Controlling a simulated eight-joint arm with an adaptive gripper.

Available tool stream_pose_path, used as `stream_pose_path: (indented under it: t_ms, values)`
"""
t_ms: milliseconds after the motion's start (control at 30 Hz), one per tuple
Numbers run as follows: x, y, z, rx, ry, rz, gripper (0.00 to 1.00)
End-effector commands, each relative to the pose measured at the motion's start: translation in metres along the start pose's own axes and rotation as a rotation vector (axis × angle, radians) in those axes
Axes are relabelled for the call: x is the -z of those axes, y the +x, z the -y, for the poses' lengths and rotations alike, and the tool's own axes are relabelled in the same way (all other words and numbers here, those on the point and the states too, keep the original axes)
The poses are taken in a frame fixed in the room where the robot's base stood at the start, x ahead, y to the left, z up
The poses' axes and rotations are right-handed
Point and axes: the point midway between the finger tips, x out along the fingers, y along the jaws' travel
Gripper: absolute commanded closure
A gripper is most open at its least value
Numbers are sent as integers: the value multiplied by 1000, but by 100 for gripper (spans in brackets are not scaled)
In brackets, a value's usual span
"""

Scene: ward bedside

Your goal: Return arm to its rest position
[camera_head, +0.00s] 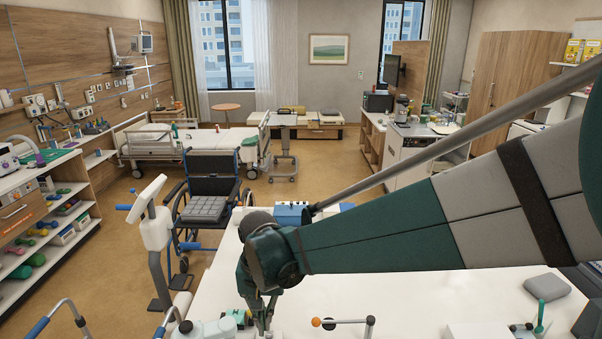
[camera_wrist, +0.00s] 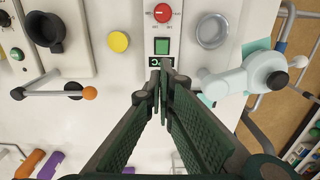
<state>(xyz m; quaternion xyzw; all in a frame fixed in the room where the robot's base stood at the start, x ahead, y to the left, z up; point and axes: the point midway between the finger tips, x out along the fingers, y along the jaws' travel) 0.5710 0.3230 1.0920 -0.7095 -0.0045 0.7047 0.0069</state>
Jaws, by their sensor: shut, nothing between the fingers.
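My gripper (camera_head: 263,318) hangs pointing down over the white table (camera_head: 410,283), near its front left part, at the lower edge of the head view. In the wrist view my gripper (camera_wrist: 163,85) has its dark green fingers closed together with nothing between them. The fingertips are over a white panel, just below a green square button (camera_wrist: 162,46). My dark green and grey arm reaches across the head view from the right. Whether the fingertips touch the panel I cannot tell.
A lever with an orange ball (camera_wrist: 89,93), a yellow button (camera_wrist: 119,41), a red knob (camera_wrist: 162,12) and a grey ring (camera_wrist: 212,30) surround the fingers. A white vessel with a grey cap (camera_wrist: 275,80) is at right. A wheelchair (camera_head: 207,205) stands beyond the table.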

Motion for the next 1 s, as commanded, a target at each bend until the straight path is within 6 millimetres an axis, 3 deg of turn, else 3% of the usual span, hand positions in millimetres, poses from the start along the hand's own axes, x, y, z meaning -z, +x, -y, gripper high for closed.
stream_pose_path:
  t_ms: [567,1000]
  values:
    - [-11,-46,-96,55,2,-140,100]
    - [-34,-70,-166,72,0,-261,100]
